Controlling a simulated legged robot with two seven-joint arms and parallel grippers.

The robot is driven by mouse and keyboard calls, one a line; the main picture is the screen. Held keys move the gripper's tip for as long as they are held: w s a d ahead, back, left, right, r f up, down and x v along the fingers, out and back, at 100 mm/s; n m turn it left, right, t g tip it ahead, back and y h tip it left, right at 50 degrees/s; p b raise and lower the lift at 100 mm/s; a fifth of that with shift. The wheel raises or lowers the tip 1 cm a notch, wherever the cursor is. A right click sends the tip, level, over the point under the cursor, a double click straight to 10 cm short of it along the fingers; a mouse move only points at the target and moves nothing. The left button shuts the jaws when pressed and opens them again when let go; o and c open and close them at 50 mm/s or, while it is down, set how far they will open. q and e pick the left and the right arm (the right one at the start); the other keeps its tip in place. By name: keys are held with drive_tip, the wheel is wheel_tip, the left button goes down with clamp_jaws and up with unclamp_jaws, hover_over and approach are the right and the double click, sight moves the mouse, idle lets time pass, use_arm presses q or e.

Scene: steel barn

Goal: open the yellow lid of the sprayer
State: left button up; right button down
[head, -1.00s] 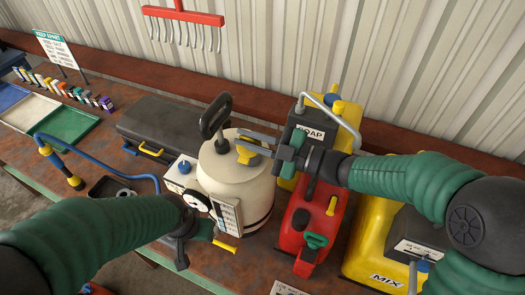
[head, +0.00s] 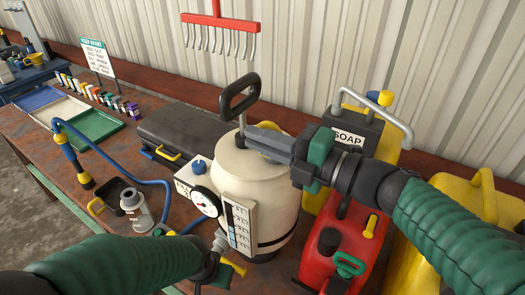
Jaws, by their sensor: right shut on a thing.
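The sprayer (head: 270,205) is a cream tank with a black loop pump handle (head: 240,95) on top and a gauge and label panel on its front. My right gripper (head: 262,141) reaches in from the right at the top of the tank, beside the pump rod. My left gripper (head: 210,262) is low at the front left of the tank, near a metal fitting and a yellow lever (head: 234,265). Its fingers are too hidden to tell open from shut.
A red can (head: 330,255) and a yellow soap container (head: 385,145) stand close on the right. A black case (head: 190,135) lies behind left.

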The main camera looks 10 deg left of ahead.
use_arm(q)
drive_tip(key=shift+s+b+x, duration=0.2)
drive_tip(key=shift+b+x, duration=0.4)
drive_tip(key=shift+x, duration=0.35)
use_arm(e)
drive_tip(key=shift+s+f+n, duration=0.15)
drive_tip(key=shift+f+n, duration=0.05)
drive_tip(key=shift+n, duration=0.3)
use_arm(q)
drive_tip(key=shift+w, duration=0.15)
use_arm(e)
drive_tip(key=c, duration=1.5)
unclamp_jaws()
